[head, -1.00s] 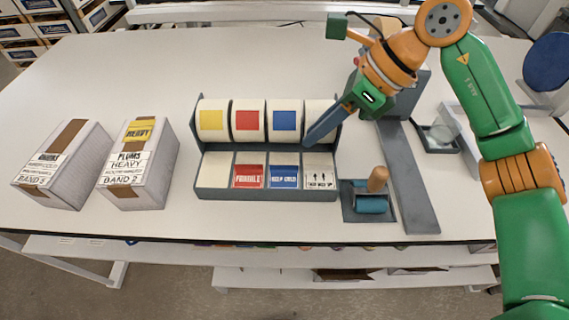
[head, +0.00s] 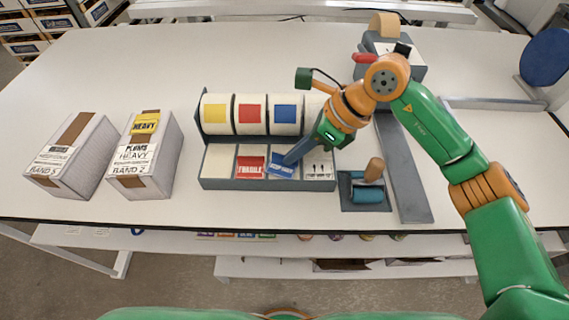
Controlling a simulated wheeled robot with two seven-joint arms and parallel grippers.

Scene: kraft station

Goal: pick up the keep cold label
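The keep cold label (head: 281,171) is blue with white print and sits at the third compartment of the label holder's front row. It is tilted in its slot, unlike the level red fragile label (head: 251,166) to its left. My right gripper (head: 289,159) reaches down from the upper right, its fingertips at the label's upper edge. The fingers look closed together on the label; the exact contact is small and partly hidden. The grey label holder (head: 268,185) carries rolls with yellow, red and blue squares behind. My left gripper is not in view.
Two boxes, one marked band 3 (head: 73,158) and one marked plums heavy (head: 146,160), stand at the left. A roller tool (head: 368,193) and a grey rail (head: 404,180) lie to the holder's right.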

